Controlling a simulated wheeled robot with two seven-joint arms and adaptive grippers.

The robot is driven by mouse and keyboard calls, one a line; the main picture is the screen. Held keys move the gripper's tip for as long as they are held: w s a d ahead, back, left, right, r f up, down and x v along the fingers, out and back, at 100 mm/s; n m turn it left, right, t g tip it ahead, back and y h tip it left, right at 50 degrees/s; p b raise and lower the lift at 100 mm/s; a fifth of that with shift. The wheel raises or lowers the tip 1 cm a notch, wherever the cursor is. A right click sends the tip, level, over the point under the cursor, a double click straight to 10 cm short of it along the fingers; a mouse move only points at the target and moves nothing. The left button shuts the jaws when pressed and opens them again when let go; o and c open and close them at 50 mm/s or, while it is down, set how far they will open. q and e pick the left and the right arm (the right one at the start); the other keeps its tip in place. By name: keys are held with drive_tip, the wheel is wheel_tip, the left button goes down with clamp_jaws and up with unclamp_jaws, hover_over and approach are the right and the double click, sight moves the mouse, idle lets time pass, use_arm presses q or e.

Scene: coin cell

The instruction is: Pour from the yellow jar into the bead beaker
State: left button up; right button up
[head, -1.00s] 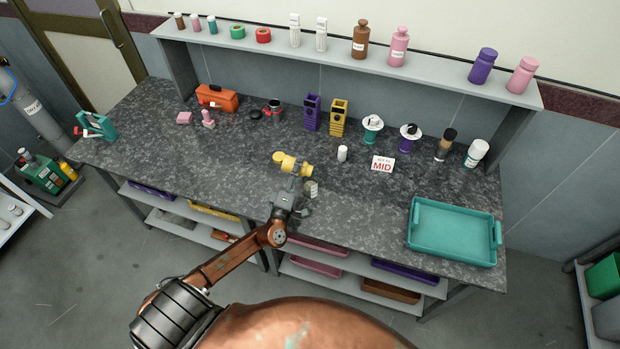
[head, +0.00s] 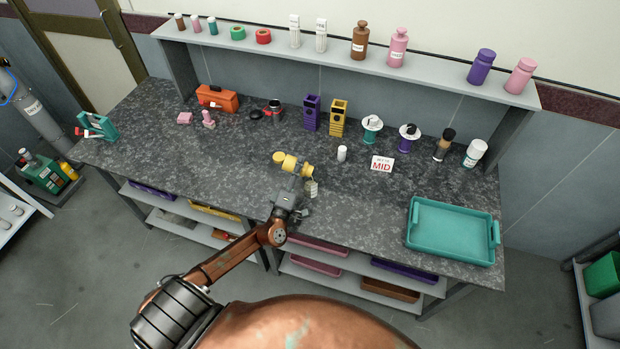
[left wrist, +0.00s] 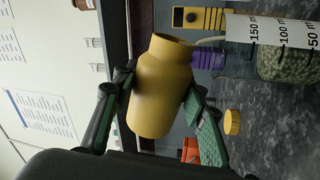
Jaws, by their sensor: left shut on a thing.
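The yellow jar (head: 292,165) is held on its side above the worktop, its open mouth towards the right and tipped slightly down. My left gripper (head: 291,182) is shut around its body; the left wrist view shows the jar (left wrist: 162,88) between both fingers. The clear bead beaker (head: 311,189) stands close to the right of the gripper. In the left wrist view the beaker (left wrist: 285,38) has volume marks and holds pale greenish beads. The jar mouth is beside and above it. No falling stream is visible, and the jar's contents are hidden. My right gripper is out of view.
A yellow lid (head: 278,157) lies on the worktop behind the jar. A teal tray (head: 451,258) is at the front right.

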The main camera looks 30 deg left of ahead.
use_arm(q)
drive_tip(key=shift+w+d+r+m+h+p, duration=0.1)
drive_tip(key=shift+d+r+m+h+p, duration=0.1)
drive_tip(key=shift+m+p, duration=0.45)
drive_tip(key=shift+d+r+m+h+p, duration=0.1)
drive_tip(key=shift+r+m+p, duration=0.1)
drive_tip(key=shift+m+p, duration=0.45)
idle(2.2)
